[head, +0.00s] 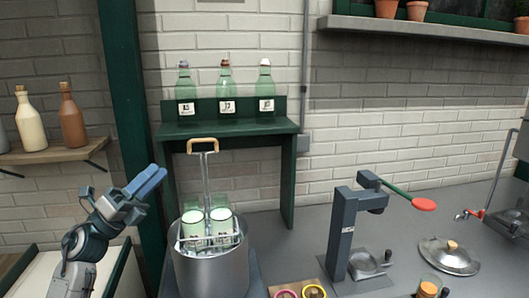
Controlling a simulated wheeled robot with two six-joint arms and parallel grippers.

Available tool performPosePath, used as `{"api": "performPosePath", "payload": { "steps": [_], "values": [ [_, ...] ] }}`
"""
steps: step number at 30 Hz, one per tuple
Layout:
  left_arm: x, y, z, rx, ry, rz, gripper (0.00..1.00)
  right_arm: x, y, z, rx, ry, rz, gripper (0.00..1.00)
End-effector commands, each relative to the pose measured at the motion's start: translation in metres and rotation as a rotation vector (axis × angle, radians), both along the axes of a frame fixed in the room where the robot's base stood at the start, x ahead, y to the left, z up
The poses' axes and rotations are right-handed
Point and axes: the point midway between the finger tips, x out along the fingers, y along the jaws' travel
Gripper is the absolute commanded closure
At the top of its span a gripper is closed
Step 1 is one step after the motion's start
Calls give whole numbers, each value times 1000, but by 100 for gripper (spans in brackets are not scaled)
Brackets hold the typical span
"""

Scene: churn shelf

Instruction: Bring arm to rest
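My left gripper (161,171) is at the left, its two blue fingers pointing up and to the right. The fingers lie close side by side with nothing seen between them. It is in the air left of the metal pot (210,275) and appears apart from it. In the pot stands a wire rack with an upright rod and a wooden handle (202,141). The rack holds several green jars with white lids (221,214). My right gripper is not in view.
A green shelf (229,129) behind the pot carries three labelled bottles (226,82). A dark press (343,236) with a red-ended lever (423,204) stands right of centre. A metal lid (449,262) lies farther right. A wooden wall shelf (50,152) with bottles is at the left.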

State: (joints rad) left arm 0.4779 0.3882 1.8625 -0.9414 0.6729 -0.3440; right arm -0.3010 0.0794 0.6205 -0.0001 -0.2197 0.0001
Motion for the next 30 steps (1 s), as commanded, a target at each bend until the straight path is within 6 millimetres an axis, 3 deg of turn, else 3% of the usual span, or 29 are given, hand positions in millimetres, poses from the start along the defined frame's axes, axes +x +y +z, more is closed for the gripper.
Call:
{"api": "performPosePath", "payload": {
  "steps": [8, 14, 20, 24, 30],
  "values": [
    [-7, 49, -82, -589, 425, 142, 68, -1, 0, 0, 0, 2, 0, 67],
    [-32, 82, -181, -981, 796, 293, 68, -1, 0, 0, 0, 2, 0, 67],
    [-96, 93, -298, -1320, 1207, 502, 68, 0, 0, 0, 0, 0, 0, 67],
    [-160, 85, -366, -1498, 1482, 668, 68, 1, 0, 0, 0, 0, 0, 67],
    [-235, 68, -417, -1628, 1747, 851, 68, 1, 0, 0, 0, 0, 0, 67]
  ]
}}
